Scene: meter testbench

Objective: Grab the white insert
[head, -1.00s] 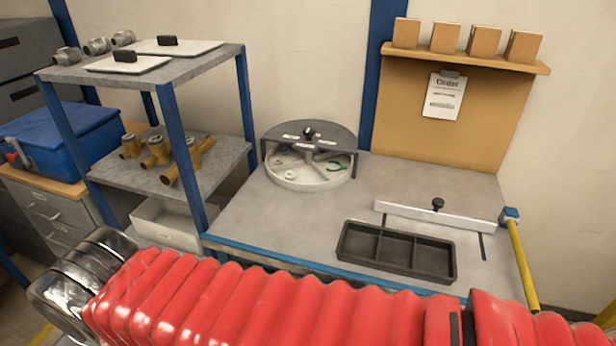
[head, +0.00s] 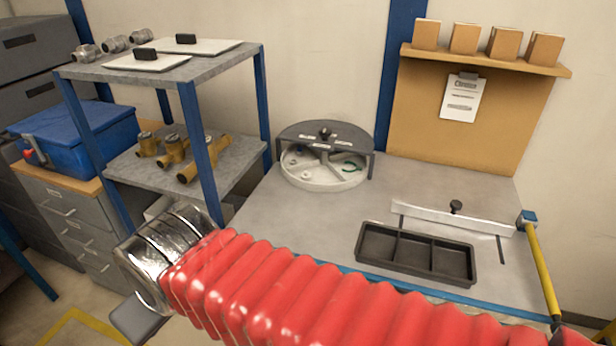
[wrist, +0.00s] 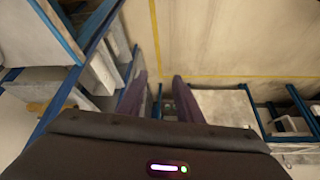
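I cannot tell for sure which thing is the white insert. Two flat white plates with black knobs, a front one (head: 125,63) and a rear one (head: 217,47), lie on the shelf unit's top. A round white divided tray (head: 325,183) with small parts in it sits on the bench under a grey half cover (head: 350,135). My gripper (wrist: 160,78) shows in the wrist view with its two dark fingers apart and nothing visible between them. It points at floor and shelving. My arm crosses the bottom of the head view.
Brass fittings (head: 172,150) stand on the middle shelf, grey fittings (head: 115,44) on top. The bench holds a black three-part tray (head: 415,254) and a white bar (head: 440,216). Blue shelf posts (head: 197,150) rise near my arm. A blue box (head: 85,135) stands at left.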

